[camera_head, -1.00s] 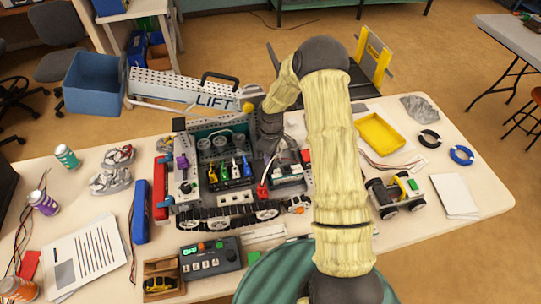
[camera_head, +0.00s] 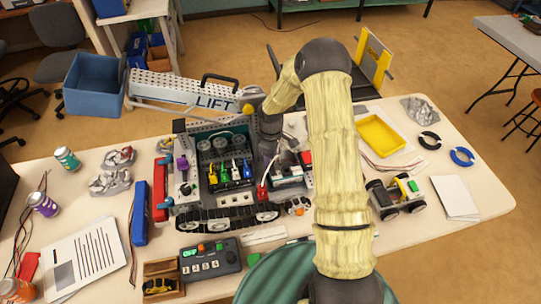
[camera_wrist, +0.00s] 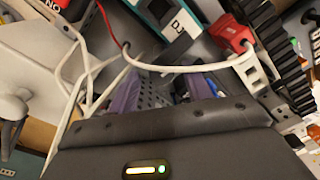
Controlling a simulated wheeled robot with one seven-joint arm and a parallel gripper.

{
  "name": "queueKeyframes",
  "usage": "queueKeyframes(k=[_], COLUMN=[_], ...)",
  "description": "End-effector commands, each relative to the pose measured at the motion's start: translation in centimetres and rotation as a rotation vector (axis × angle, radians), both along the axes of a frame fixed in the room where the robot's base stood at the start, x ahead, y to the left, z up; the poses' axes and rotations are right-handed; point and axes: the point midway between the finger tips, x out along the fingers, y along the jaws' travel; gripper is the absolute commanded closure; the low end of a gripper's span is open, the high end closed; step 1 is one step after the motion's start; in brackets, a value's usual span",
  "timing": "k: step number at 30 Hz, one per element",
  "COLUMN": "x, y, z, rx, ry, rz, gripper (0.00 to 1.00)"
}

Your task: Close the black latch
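In the wrist view, the two purple-grey fingers of my gripper (camera_wrist: 163,92) stand apart with nothing clearly held between them. A perforated plate shows in the gap. A dark flap-like piece (camera_wrist: 177,50), which may be the black latch, lies just beyond the fingers, beside a teal-and-white battery unit (camera_wrist: 165,15). I cannot tell whether it is open or closed. In the head view, my gripper (camera_head: 268,158) points down into the tracked robot's chassis (camera_head: 215,130), left of the battery unit (camera_head: 288,172). Its fingertips are hard to make out there.
A white cable (camera_wrist: 185,68) crosses just beyond the fingers to a red connector (camera_wrist: 230,33). The LIFT arm (camera_head: 185,90) rises behind the chassis. A small wheeled robot (camera_head: 398,193), yellow tray (camera_head: 380,135) and control box (camera_head: 210,258) stand on the table.

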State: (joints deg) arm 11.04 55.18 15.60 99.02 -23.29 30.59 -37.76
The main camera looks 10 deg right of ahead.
Motion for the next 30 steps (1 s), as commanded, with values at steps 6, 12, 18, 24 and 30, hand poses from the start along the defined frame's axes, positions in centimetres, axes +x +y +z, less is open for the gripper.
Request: queueKeyframes(k=[6, 12, 18, 24, 30], x=[0.0, 0.1, 0.2, 0.3, 0.5], y=[0.0, 0.0, -0.2, -0.3, -0.3], z=[0.1, 1.9, 5.6, 9.6, 13.6], rx=[0.0, -0.001, 0.0, -0.001, -0.001], ry=[0.002, -0.001, -0.004, -0.003, -0.003], rz=[0.0, -0.001, -0.002, -0.001, 0.0], gripper=[0.51, 0.51, 0.51, 0.51, 0.51])
